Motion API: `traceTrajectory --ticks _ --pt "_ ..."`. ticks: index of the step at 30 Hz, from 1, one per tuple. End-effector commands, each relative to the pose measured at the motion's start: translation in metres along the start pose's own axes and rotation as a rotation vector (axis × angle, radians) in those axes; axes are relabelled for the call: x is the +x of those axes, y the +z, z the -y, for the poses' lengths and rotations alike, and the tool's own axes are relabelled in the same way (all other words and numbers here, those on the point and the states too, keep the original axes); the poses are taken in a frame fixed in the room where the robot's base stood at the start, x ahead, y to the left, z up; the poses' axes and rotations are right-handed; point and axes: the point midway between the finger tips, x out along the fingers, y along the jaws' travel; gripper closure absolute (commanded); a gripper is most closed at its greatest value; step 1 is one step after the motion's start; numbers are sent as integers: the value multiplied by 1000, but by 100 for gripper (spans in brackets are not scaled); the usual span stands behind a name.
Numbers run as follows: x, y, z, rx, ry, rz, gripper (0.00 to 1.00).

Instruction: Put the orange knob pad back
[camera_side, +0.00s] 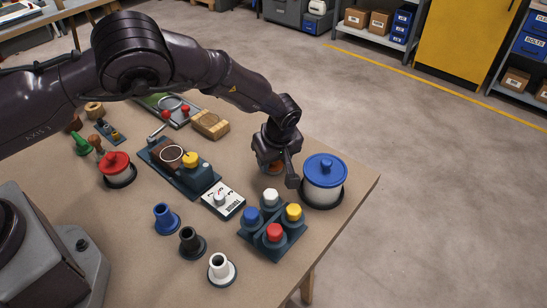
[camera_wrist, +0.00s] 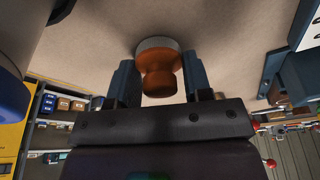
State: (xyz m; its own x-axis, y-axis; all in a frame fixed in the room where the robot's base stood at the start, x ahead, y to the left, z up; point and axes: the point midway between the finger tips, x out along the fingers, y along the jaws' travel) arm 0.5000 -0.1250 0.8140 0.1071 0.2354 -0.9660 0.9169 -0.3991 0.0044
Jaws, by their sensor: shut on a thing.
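The orange knob pad (camera_wrist: 160,68) has a waisted orange grip and a pale round base. It sits between the two fingers of my gripper (camera_wrist: 159,78) in the wrist view. The fingers are shut on its grip, and the base faces the tan table top. In the side view my gripper (camera_side: 272,160) points down over the table, left of the blue-lidded canister. I cannot tell whether the base touches the table.
The blue-lidded canister (camera_side: 322,183) stands close at the right. A dark base (camera_side: 258,238) with blue, white, yellow and red knobs is in front. A dial panel (camera_side: 222,201) and a wooden block (camera_side: 210,124) lie to the left. Blue, black and white stub tubes stand near the front.

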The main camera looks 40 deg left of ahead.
Motion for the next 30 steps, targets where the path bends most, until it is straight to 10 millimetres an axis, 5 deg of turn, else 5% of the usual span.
traceTrajectory --ticks 5,6,9,20,30 --pt "3 1 0 1 -1 -1 77" --pt "3 1 0 0 0 0 45" --pt "3 1 0 0 0 0 29" --pt "-6 0 0 1 2 0 29" --pt "-74 0 -1 2 4 -1 29"
